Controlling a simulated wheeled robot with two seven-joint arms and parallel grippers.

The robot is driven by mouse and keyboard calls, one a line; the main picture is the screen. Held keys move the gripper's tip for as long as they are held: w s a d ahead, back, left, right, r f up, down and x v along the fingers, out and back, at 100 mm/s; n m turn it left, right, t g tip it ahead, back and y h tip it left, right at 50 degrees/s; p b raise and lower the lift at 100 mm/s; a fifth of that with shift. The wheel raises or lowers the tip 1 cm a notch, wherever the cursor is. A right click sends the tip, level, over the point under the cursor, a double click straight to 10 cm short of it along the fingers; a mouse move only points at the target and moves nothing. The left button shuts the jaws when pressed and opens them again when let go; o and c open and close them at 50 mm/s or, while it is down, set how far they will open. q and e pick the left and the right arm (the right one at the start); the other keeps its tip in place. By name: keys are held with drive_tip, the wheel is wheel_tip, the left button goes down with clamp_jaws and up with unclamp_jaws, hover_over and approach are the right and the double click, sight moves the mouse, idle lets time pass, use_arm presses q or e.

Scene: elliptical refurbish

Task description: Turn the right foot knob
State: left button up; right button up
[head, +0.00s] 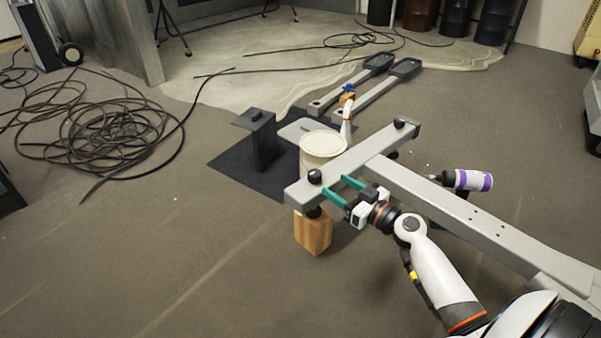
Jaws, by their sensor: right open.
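A grey T-shaped frame (360,154) has a crossbar with a dark round knob near each end. The near knob (315,176) stands on top of the crossbar's left end. The far knob (399,123) stands at the other end. Under the near end, a dark foot (314,212) shows just above a wooden block (313,233). My right gripper (336,188) is open, with its green fingers reaching to the side of the crossbar near the near knob. Whether the fingertips touch the bar is unclear. No knob is between the fingers as far as I see. My left gripper is out of view.
A cream bucket (322,144) stands just behind the crossbar. A purple and white drill (468,180) lies right of the long beam. A black mat (240,166) bears a dark bracket (262,140). Coiled cables (115,130) lie left. The front-left floor is clear.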

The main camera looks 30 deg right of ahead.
sight(314, 175)
drive_tip(key=b+x, duration=0.1)
drive_tip(key=x, duration=0.9)
drive_tip(key=shift+w, duration=0.35)
drive_tip(key=shift+c, duration=0.5)
drive_tip(key=c, duration=0.9)
